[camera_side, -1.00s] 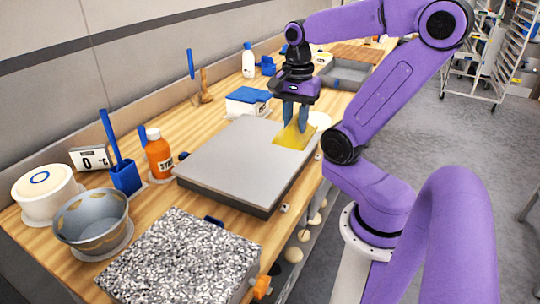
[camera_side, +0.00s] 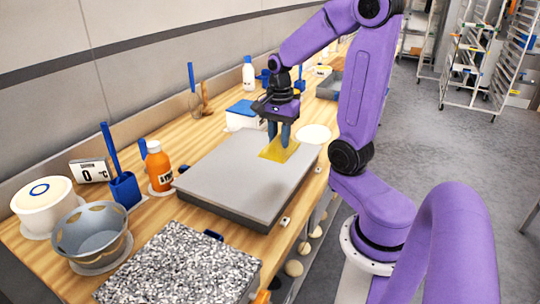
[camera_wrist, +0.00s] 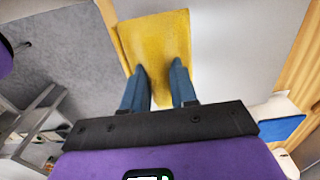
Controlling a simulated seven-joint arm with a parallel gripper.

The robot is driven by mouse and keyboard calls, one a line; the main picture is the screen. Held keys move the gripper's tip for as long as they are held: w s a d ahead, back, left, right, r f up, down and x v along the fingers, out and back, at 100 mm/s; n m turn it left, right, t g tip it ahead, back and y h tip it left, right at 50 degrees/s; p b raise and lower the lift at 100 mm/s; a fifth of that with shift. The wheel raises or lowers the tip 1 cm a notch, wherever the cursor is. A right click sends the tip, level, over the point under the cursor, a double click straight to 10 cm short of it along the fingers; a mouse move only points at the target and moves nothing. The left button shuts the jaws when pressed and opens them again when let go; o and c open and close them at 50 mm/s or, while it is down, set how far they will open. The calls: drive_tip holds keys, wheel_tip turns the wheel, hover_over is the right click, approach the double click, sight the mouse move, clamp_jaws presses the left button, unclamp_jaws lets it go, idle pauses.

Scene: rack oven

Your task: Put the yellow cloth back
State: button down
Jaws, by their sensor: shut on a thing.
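The yellow cloth (camera_side: 272,153) is a flat, thin square at the far right part of the grey slab's top. It also shows in the wrist view (camera_wrist: 150,35), between and beyond the fingertips. My gripper (camera_side: 279,145) points down with its blue fingers shut on the cloth; the gripper also shows in the wrist view (camera_wrist: 159,70). I cannot tell whether the cloth lies fully on the slab (camera_side: 225,175) or is slightly above it. A white round disc (camera_side: 314,133) lies on the bench just beyond the slab, right of the cloth.
A white box with a blue top (camera_side: 243,110) stands behind the slab. An orange bottle (camera_side: 158,167), a blue brush holder (camera_side: 125,190), a grey bowl (camera_side: 92,235) and a white tub (camera_side: 42,200) stand at left. A speckled block (camera_side: 180,262) is in front. The slab's middle is clear.

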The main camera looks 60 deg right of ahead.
drive_tip(key=w+f, duration=0.1)
drive_tip(key=w+d+f, duration=0.1)
drive_tip(key=f, duration=0.1)
drive_tip(key=w+f, duration=0.1)
drive_tip(key=f, duration=0.1)
drive_tip(key=shift+w+d, duration=0.3)
drive_tip(key=shift+d, duration=0.05)
drive_tip(key=shift+f, duration=1.55)
drive_tip(key=shift+f, duration=0.1)
drive_tip(key=c, duration=0.9)
unclamp_jaws()
